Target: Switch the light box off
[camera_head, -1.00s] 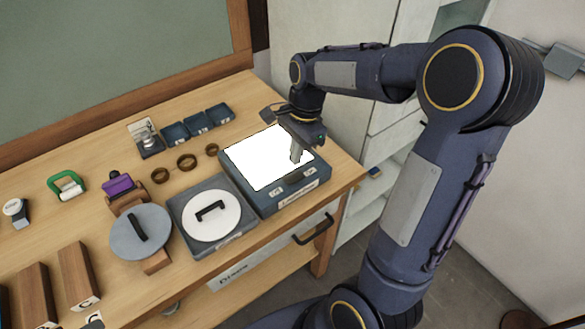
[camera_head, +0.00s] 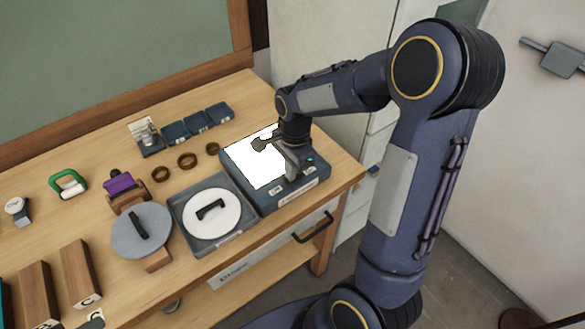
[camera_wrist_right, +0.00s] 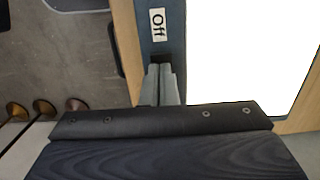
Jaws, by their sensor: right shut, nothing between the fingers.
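The light box (camera_head: 297,200) sits at the right end of the bench, and its top panel (camera_head: 252,163) glows bright white. It also shows in the wrist view, with the lit panel (camera_wrist_right: 245,55) and an "Off" label (camera_wrist_right: 158,25) on the dark rim. My right gripper (camera_head: 291,178) is shut and empty, pointing down over the front rim of the box. In the wrist view its fingertips (camera_wrist_right: 160,72) are at a dark slot (camera_wrist_right: 160,58) beside the label. The fingers hide most of the switch, and I cannot tell whether they touch it. My left gripper is out of view.
Left of the box is a tray (camera_head: 193,242) with a white disc. A grey round lid (camera_head: 128,240), brown rings (camera_head: 187,161), small blue boxes (camera_head: 198,122) and wooden blocks (camera_head: 80,275) also stand on the bench. A drawer handle (camera_head: 314,230) juts out below the box.

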